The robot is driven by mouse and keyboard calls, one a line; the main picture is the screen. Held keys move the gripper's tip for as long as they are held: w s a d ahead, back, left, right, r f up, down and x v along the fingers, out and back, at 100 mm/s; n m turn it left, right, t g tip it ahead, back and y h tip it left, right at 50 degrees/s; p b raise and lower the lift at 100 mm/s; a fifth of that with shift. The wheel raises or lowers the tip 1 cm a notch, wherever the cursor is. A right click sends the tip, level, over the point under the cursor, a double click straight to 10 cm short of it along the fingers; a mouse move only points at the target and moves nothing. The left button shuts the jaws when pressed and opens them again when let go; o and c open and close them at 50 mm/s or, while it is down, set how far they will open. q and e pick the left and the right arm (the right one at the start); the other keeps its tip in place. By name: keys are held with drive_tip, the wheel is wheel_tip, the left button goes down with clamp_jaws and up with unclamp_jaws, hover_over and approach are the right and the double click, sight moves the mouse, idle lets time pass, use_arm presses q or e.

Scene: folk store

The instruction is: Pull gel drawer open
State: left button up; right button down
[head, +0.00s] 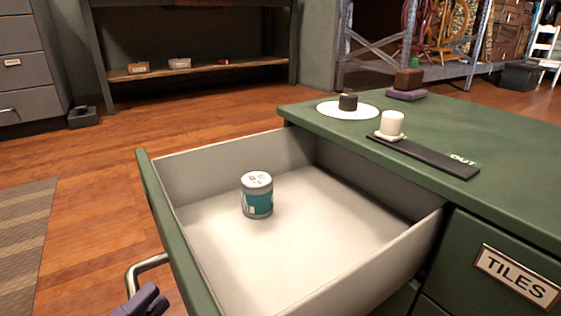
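The drawer (300,240) of the green cabinet is pulled well out, and its pale interior is in plain view. A teal and white jar (257,195) stands upright inside it. The drawer's metal handle (143,268) shows at the lower left, on the outer side of the green front panel. Any label on that panel is hidden from this view. My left gripper (146,299) shows only in part at the bottom edge, just below the handle. Whether its fingers are open or touch the handle cannot be told. My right gripper is out of view.
On the green cabinet top (500,130) are a black mat (440,161) marked OUT with a white candle-like cylinder (391,125), and a white plate (331,108) with a dark block (348,102). A shut drawer labelled TILES (516,277) is at right. Wooden floor (100,190) is clear at left.

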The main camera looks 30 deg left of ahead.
use_arm(q)
drive_tip(key=o, duration=0.4)
drive_tip(key=shift+o, duration=0.2)
drive_tip(key=s+f, duration=0.1)
drive_tip(key=s, duration=0.8)
drive_tip(key=shift+s+f, duration=0.35)
drive_tip(key=shift+s, duration=0.05)
drive_tip(key=shift+r, duration=0.1)
